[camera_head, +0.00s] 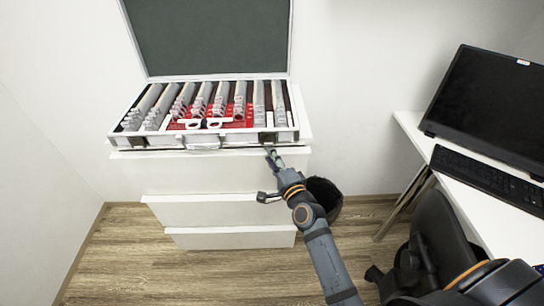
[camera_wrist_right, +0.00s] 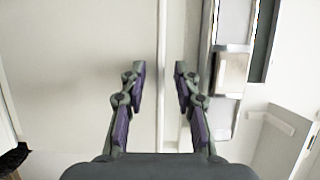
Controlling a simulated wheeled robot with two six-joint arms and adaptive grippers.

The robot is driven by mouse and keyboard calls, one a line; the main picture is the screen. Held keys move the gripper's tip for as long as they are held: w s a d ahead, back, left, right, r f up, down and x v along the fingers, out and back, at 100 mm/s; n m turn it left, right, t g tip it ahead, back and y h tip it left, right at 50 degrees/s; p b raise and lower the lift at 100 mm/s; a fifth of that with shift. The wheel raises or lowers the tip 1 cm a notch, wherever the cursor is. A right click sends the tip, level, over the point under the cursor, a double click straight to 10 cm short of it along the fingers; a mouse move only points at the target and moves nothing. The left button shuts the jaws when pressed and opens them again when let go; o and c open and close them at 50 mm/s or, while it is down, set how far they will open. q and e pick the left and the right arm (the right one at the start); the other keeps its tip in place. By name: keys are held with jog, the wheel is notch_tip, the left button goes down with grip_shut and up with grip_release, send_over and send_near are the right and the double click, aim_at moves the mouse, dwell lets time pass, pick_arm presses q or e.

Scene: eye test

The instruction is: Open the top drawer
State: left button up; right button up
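A white drawer cabinet (camera_head: 125,172) stands against the wall. Its top drawer (camera_head: 200,174) has a plain white front with a pale lip along its upper edge. I cannot tell whether it is slightly out. My right gripper (camera_head: 270,154) is at the right part of that upper edge, just below the case. In the right wrist view, my right gripper (camera_wrist_right: 159,72) is open with a clear gap between its fingers. A pale edge of the cabinet (camera_wrist_right: 162,110) runs through that gap. Whether the fingers touch it is unclear. My left gripper is not in view.
An open lens case (camera_head: 205,143) lies on the cabinet. Below are a second drawer (camera_head: 215,212) and a third drawer (camera_head: 230,239). A black bin (camera_head: 325,196) stands to the right. A desk (camera_head: 412,128) with a monitor (camera_head: 490,105) and keyboard (camera_head: 488,180) is farther right.

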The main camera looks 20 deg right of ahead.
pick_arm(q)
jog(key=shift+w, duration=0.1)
pick_arm(e)
jog(key=shift+w, duration=0.1)
grip_shut()
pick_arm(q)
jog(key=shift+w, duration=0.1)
